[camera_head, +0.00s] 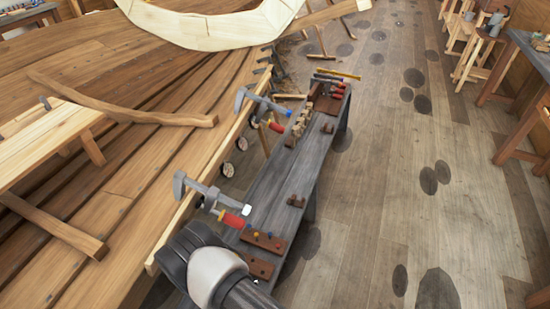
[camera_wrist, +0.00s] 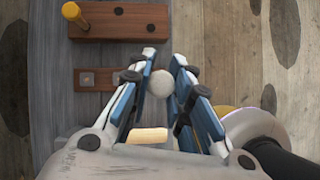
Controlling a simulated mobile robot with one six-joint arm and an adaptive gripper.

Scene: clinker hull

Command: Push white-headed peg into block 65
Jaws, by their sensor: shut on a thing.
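In the wrist view my gripper (camera_wrist: 164,62) is shut on the white-headed peg; its round white head (camera_wrist: 160,83) shows between the blue-and-white fingers. The peg's shaft and tip are hidden. A brown wooden block (camera_wrist: 104,79) with grey square fittings lies beyond the left finger, partly covered by it. A longer brown block (camera_wrist: 140,22) lies further up, with a yellow-headed peg (camera_wrist: 75,14) standing at its left end and dark holes. No number is readable, so I cannot tell which is block 65. In the head view my arm hides the gripper.
The wooden hull (camera_head: 110,170) is close on the left. Floor (camera_head: 375,200) on the right is open.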

